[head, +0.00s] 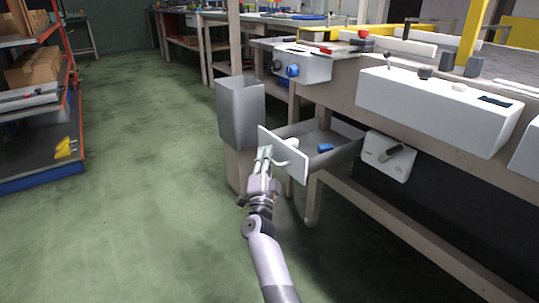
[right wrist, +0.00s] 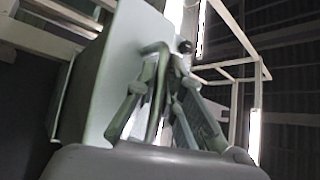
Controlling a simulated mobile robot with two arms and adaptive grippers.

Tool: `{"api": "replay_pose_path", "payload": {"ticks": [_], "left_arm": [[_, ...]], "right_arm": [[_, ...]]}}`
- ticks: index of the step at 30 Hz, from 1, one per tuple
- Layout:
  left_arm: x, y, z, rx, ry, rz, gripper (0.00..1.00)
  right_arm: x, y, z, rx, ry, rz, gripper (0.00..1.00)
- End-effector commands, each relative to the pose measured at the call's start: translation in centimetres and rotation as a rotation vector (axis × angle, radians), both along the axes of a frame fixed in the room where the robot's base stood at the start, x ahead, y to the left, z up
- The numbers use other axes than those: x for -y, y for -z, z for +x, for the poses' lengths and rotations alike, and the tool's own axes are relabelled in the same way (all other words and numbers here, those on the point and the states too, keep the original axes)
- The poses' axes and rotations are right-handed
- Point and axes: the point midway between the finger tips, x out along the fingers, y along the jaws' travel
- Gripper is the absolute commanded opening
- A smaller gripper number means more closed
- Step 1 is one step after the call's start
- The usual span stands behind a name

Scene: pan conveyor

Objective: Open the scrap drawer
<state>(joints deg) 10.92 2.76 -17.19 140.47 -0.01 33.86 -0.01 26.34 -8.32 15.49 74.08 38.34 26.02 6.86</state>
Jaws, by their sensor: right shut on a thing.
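The scrap drawer (head: 341,133) is a grey tray under the workbench, pulled out, with its inside showing. Its white front panel (head: 296,166) faces me, and a small blue item (head: 324,147) lies inside. My right gripper (head: 266,156) is at the panel, shut on the drawer's handle (head: 283,163). The right wrist view shows the gripper's fingers (right wrist: 164,85) closed around the curved handle (right wrist: 156,48), close to the white panel (right wrist: 118,65). My left gripper is not in view.
A grey bin (head: 241,112) stands just left of the drawer. A white panel with a dark lever (head: 388,157) is right of it. The workbench (head: 352,98) and its lower rail are on the right. Green floor (head: 135,190) is clear on the left, up to a shelf rack (head: 45,150).

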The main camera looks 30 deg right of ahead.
Motion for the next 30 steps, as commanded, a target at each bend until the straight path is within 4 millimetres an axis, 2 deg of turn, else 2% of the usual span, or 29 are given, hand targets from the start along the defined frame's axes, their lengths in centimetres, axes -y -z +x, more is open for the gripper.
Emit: {"api": "replay_pose_path", "payload": {"ticks": [5, 6, 10, 21, 30], "left_arm": [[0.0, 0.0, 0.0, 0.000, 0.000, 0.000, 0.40], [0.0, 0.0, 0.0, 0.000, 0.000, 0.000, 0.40], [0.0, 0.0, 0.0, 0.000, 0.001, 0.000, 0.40], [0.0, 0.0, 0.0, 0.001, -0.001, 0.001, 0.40], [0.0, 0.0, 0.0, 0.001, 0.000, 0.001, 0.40]], "right_arm": [[0.1, 0.3, -0.1, -0.004, 0.004, 0.000, 0.00], [0.1, 0.3, -0.1, -0.004, 0.004, 0.000, 0.10], [0.1, 0.2, -0.1, -0.004, 0.004, 0.000, 0.18], [-0.2, 0.3, -0.4, -0.002, 0.001, 0.001, 0.18], [-2.4, 2.1, -3.6, -0.004, 0.000, 0.003, 0.18]]}}
